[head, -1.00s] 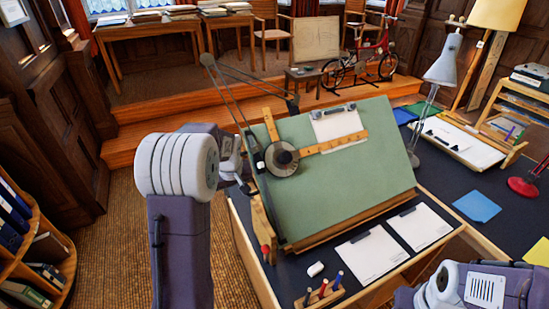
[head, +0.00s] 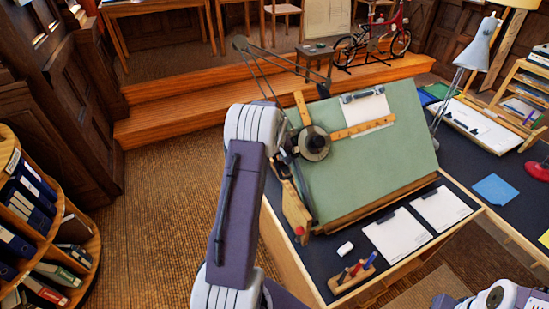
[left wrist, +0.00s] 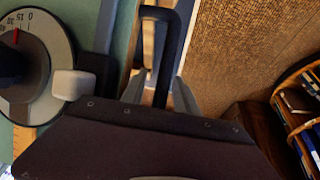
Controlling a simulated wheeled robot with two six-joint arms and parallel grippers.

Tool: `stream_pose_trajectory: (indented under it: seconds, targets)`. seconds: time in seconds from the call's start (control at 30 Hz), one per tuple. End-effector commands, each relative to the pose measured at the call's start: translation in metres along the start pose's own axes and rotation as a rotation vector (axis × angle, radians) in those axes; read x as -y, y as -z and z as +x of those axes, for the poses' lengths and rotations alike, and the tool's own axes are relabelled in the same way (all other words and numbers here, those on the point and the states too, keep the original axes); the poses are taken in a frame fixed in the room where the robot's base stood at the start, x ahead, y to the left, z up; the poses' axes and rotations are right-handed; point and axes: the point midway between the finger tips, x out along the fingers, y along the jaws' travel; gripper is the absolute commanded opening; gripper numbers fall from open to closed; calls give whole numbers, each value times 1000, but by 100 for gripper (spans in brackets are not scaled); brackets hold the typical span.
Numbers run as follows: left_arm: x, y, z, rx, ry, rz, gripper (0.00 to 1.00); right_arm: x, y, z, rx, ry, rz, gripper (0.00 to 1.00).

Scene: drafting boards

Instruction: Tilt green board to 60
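The green board (head: 380,150) leans at a slant on the dark desk, with a wooden ledge along its lower edge. A round dial (head: 314,143) with wooden rulers sits on its left part. The dial (left wrist: 38,75) also shows in the left wrist view, cut off, its red mark near 15. My left gripper (head: 283,160) is at the board's left side, partly hidden by my arm. In the left wrist view, its fingers (left wrist: 158,85) stand apart on either side of a dark looped handle (left wrist: 165,50); contact cannot be told. Only my right arm shows, at lower right.
A pen holder (head: 352,272), white eraser (head: 345,248) and paper sheets (head: 397,237) lie before the board. A desk lamp (head: 478,50) stands right of it. A curved bookshelf (head: 45,225) is at left; carpet (head: 165,210) is open between.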

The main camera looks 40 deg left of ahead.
Motion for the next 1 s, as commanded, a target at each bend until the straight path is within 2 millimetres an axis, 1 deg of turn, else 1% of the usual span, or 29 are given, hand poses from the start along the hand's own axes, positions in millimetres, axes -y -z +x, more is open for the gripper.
stream_pose_trajectory:
  seconds: [0.1,0.3,0.33,0.43,0.47,1.0]
  targets:
    - [0,0,6,0,1,0,36,0,0,-1,0,0,0,36]
    - [0,0,7,0,0,0,36,0,0,-1,0,0,0,36]
    - [0,0,7,0,0,0,31,0,0,-1,0,0,0,36]
    - [0,0,7,0,0,0,3,0,0,-1,0,0,0,36]
    - [0,0,6,0,0,0,0,0,0,-1,0,0,0,36]
    - [0,0,6,1,0,0,0,0,0,-1,0,0,0,36]
